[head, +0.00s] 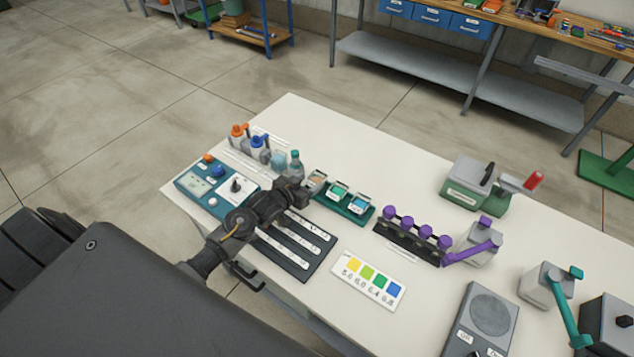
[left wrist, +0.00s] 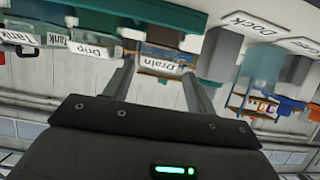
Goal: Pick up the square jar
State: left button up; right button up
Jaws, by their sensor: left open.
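Several small square-topped containers stand in a teal rack (head: 352,215) near the table's middle. The nearest to my gripper, with tan contents (head: 317,181), may be the square jar; I cannot tell for sure. The others show green (head: 338,190) and blue (head: 360,203) tops. My left gripper (head: 298,188) is just left of the rack, beside the tan one. In the left wrist view its fingers (left wrist: 160,85) are open, with a brown and blue object behind a "Drain" label (left wrist: 163,64) seen between them. No contact shows. My right gripper is not in view.
Bottles with orange (head: 238,132), blue (head: 257,142) and teal (head: 295,160) caps stand behind the gripper. A blue meter (head: 195,185) and a dark slotted tray (head: 290,258) are close by. A purple-knobbed manifold (head: 412,240) stands right of the rack. The table's far side is clear.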

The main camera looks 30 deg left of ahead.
aim_at(321, 175)
pick_arm(q)
jog(key=shift+w+d+p, duration=0.1)
jog(key=shift+w+p, duration=0.2)
jog(key=shift+w, duration=0.15)
jog(key=p+x, duration=0.1)
jog(key=x, duration=0.3)
jog(key=shift+w+d+f, duration=0.1)
jog(key=shift+d+f, duration=0.05)
jog(key=shift+c, duration=0.5)
jog(key=c, duration=0.7)
